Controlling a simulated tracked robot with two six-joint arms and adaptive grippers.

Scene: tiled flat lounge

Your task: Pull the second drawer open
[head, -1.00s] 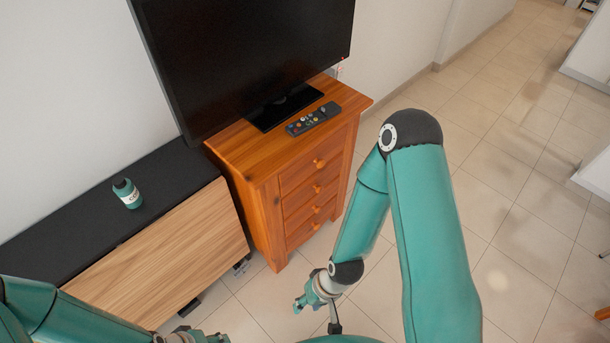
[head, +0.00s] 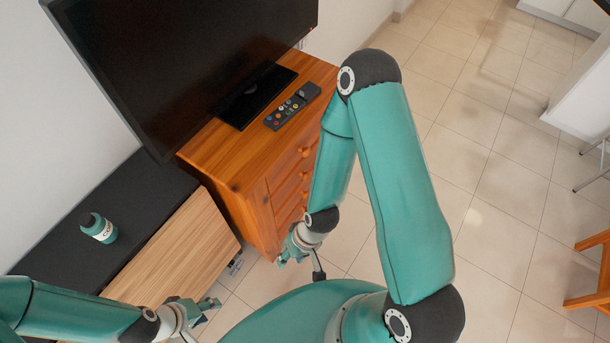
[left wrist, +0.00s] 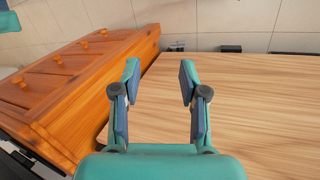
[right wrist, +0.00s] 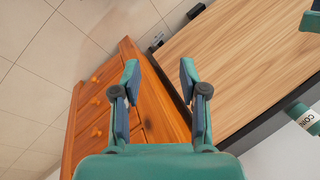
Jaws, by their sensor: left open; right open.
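The orange wooden cabinet (head: 240,205) has a column of drawers with round knobs. Its second drawer (head: 285,192) from the top appears shut; my right arm partly covers the drawer fronts. My right gripper (head: 283,259) is open and empty, low in front of the cabinet and apart from it. In the right wrist view, the cabinet (right wrist: 160,110) and its knobs lie beyond and left of the fingers. My left gripper (head: 214,309) is open and empty by the low bench. In the left wrist view, the cabinet (left wrist: 75,90) is at the left.
A television (head: 190,60) and a remote control (head: 292,106) stand and lie on the cabinet top. A low black-topped bench (head: 130,195) with a light wooden front adjoins it, holding a teal bottle (head: 98,228). Tiled floor (head: 490,210) at the right is mostly clear; a wooden chair (head: 595,270) stands there.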

